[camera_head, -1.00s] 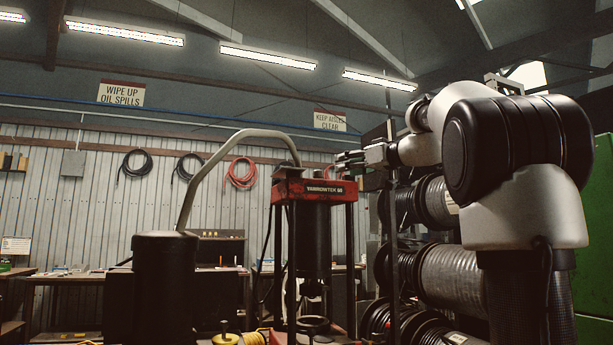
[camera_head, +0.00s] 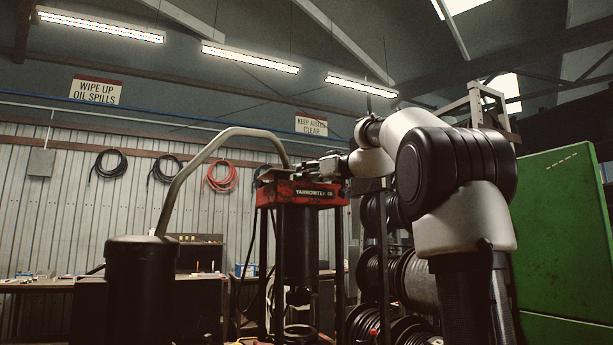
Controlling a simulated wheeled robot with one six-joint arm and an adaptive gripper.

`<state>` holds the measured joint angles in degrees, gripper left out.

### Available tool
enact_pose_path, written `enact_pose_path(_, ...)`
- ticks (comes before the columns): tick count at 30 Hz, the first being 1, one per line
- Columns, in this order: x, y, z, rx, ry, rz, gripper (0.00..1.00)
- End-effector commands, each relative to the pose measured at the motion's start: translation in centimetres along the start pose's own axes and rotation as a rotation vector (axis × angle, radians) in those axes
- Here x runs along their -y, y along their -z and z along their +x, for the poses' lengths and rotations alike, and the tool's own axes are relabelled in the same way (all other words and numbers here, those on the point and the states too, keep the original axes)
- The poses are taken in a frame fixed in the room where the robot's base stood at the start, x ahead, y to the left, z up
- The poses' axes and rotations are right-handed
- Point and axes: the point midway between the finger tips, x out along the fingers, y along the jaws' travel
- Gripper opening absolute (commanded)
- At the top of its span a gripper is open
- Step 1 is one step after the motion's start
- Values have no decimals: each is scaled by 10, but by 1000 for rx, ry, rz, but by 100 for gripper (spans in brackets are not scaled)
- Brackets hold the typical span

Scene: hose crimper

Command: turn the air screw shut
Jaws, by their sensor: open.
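The red-headed crimper press (camera_head: 322,194), lettered "YARROWTEK", stands in the middle on dark posts, with a dark cylinder hanging below its head. A bent grey pipe (camera_head: 196,160) runs from a dark drum (camera_head: 140,290) at the left to the top of the press. My gripper (camera_head: 310,168) is at the top of the red head, just right of where the pipe comes down. It is small in this view and its fingers point left. I cannot make out the air screw, or whether the fingers touch anything.
Hose reels (camera_head: 410,280) stand close behind and right of the press, beneath my arm. A green cabinet (camera_head: 565,240) is at the far right. A workbench (camera_head: 40,285) runs along the back wall, where coiled hoses (camera_head: 221,177) hang.

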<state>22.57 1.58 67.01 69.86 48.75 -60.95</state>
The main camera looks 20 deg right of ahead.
Motion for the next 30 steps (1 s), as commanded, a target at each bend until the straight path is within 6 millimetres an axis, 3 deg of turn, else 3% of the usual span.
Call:
enact_pose_path(10,0,0,5,-1,-1,0,48)
enact_pose_path(17,0,0,5,-1,-1,0,6)
enact_pose_path(30,-1,0,5,0,132,0,5)
